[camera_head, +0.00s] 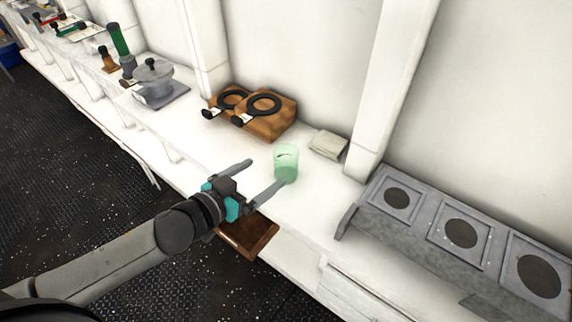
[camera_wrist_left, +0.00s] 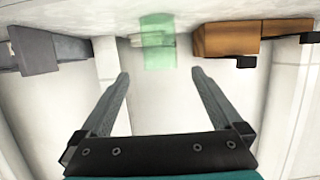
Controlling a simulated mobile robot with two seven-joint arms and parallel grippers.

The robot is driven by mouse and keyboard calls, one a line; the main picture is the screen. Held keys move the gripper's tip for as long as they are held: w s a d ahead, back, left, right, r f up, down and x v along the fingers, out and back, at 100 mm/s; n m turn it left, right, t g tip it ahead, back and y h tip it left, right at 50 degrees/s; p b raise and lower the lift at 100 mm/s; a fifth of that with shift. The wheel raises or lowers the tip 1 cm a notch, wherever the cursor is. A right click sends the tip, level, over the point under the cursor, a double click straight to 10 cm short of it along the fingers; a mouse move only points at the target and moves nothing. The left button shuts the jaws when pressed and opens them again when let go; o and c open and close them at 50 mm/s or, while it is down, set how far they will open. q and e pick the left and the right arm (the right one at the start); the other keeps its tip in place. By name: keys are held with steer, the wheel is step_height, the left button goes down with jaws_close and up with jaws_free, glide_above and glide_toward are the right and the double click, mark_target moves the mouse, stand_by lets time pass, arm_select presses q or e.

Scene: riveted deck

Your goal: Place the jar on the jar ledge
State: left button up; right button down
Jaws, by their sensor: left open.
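A pale green translucent jar (camera_head: 287,160) stands upright on the white counter (camera_head: 320,205). My left gripper (camera_head: 267,173) is open and empty, its two fingers pointing toward the jar; the near fingertip overlaps the jar's lower edge in the head view. In the left wrist view, which is upside down, the jar (camera_wrist_left: 157,42) shows beyond the gap between the open fingertips (camera_wrist_left: 160,73). A small brown wooden ledge (camera_head: 262,243) sticks out at the counter's front edge, below my left gripper and partly hidden by it. I cannot tell for sure that it is the jar ledge. My right gripper is not in view.
A wooden block with black rings (camera_head: 275,123) stands behind the jar, and a small pale box (camera_head: 328,144) lies near the wall. A grey metal unit with round openings (camera_head: 455,235) is at the right. A grey lidded device (camera_head: 155,80) stands at the left.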

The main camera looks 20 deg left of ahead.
mark_target(278, 163)
arm_select(q)
steer(key=x, duration=0.4)
steer(key=shift+w+d+f, duration=0.2)
steer(key=shift+w+d, duration=0.05)
steer(key=shift+w, duration=0.4)
steer(key=shift+x, duration=2.35)
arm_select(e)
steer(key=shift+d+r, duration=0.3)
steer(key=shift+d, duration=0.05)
arm_select(q)
steer(key=shift+c, duration=0.2)
